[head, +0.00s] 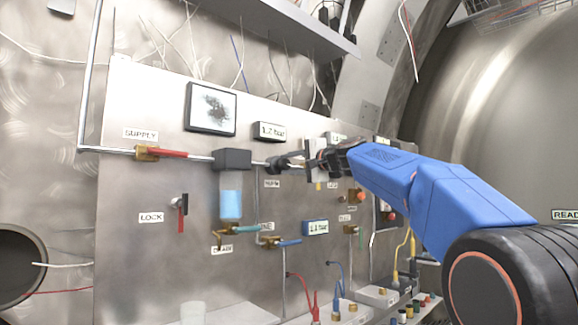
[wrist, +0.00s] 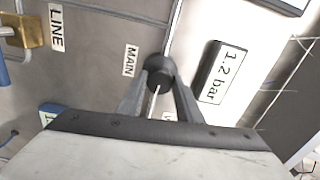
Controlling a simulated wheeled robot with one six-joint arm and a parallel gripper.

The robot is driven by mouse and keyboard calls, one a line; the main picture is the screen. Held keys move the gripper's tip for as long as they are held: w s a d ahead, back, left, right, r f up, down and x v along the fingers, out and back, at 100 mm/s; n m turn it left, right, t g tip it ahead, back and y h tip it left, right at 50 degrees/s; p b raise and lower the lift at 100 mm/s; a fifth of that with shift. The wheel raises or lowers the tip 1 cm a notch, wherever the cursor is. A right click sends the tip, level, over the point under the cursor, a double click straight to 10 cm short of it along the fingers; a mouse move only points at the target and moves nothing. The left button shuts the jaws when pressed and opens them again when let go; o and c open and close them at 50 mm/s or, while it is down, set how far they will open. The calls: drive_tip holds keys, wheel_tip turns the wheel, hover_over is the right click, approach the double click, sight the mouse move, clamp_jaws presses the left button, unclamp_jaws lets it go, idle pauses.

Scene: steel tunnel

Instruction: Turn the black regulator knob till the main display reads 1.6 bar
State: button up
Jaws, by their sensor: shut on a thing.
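The black regulator knob (wrist: 160,73) sits between the two fingertips of my gripper (wrist: 160,80) in the wrist view, and both fingers are shut on it. A label reading MAIN (wrist: 130,60) is beside it. The main display (wrist: 222,75) reads 1.2 bar; it also shows in the head view (head: 270,131), above the knob. In the head view my gripper (head: 280,163) reaches in from the right to the knob on the panel, and its fingers partly hide the knob.
A blue-framed display (head: 316,227) lower on the panel appears to read 1.1 bar. A red-handled valve (head: 172,153) is on the supply pipe at left, above a red lock lever (head: 182,218). A bowl with blue liquid (head: 231,204) hangs left of the knob. A shelf (head: 275,25) overhangs the panel.

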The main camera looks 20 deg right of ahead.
drive_tip(key=m, duration=0.6)
drive_tip(key=shift+m, duration=0.3)
drive_tip(key=m, duration=0.6)
drive_tip(key=shift+f, duration=0.1)
idle(0.3)
drive_tip(key=o, duration=1)
drive_tip(key=shift+o, duration=0.2)
drive_tip(key=v, duration=1.7)
drive_tip(key=shift+d, duration=0.15)
drive_tip(key=shift+s, duration=0.15)
